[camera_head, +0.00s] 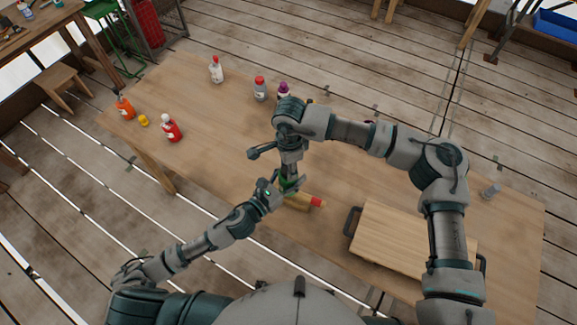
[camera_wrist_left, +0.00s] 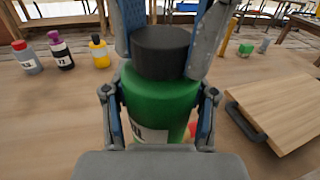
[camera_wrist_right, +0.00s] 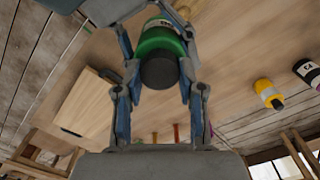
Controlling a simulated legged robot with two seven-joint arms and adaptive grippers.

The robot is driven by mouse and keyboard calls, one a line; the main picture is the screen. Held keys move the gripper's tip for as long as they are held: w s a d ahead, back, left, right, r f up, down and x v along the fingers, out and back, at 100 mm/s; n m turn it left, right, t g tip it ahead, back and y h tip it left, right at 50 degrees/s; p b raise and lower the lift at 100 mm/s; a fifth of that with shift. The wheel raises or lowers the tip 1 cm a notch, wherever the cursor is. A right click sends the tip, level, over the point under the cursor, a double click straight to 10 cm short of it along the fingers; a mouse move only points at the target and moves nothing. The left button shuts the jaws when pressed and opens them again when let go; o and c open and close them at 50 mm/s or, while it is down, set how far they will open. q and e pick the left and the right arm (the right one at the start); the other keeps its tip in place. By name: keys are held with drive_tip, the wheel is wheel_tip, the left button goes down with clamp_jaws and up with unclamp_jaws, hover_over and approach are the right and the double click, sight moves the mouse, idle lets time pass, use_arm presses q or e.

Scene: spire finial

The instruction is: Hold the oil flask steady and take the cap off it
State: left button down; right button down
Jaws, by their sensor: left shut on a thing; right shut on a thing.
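The oil flask is a green bottle (camera_wrist_left: 158,97) with a pale label and a wide black cap (camera_wrist_left: 163,50). In the head view only a bit of its green (camera_head: 287,183) shows between my grippers. My left gripper (camera_head: 274,192) is shut around the green body, one finger on each side. My right gripper (camera_head: 290,168) comes from above, its fingers on both sides of the black cap. In the right wrist view the cap (camera_wrist_right: 159,72) sits between the right fingers against the green body (camera_wrist_right: 159,36). No gap shows between cap and body.
A yellow and red item (camera_head: 305,201) lies close beside the grippers. A wooden board with dark handles (camera_head: 405,235) lies to the right. Several bottles, such as a red one (camera_head: 171,130) and a grey one (camera_head: 260,90), stand at the table's left and far parts.

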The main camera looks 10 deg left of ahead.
drive_tip(key=n, duration=0.2)
drive_tip(key=w+n, duration=0.1)
drive_tip(key=n, duration=0.2)
drive_tip(key=shift+n, duration=0.3)
drive_tip(key=shift+s+r, duration=0.1)
drive_tip(key=shift+s, duration=0.2)
drive_tip(key=shift+a, duration=0.1)
drive_tip(key=shift+r, duration=0.2)
drive_tip(key=shift+r, duration=0.85)
drive_tip(key=shift+s+r, duration=0.1)
